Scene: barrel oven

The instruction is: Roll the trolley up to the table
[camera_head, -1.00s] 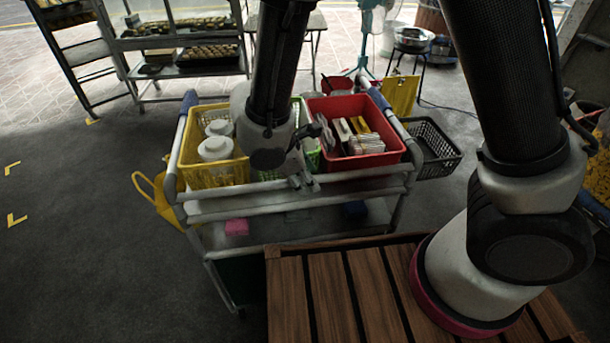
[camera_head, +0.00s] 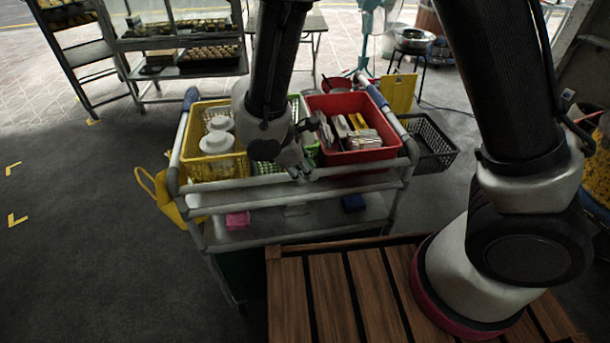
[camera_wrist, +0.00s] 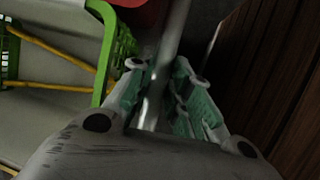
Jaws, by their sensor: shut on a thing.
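The grey metal trolley (camera_head: 290,236) stands just beyond my wooden deck, in the middle of the head view. Its top holds a yellow basket (camera_head: 213,168), a green basket and a red crate (camera_head: 352,102). My gripper (camera_head: 300,172) is at the trolley's near side. In the wrist view my gripper (camera_wrist: 163,80) is shut on a round metal rail (camera_wrist: 178,28) of the trolley, a finger on each side. A small table (camera_head: 314,22) stands at the back, beyond the trolley, partly hidden by my arm.
Shelving racks (camera_head: 185,62) stand at the back left. A black crate (camera_head: 432,142), a stool with a metal bowl (camera_head: 413,38) and a turquoise fan stand right of the trolley. The floor at left is clear, with yellow corner marks (camera_head: 17,220). A yellow bag hangs at the trolley's left.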

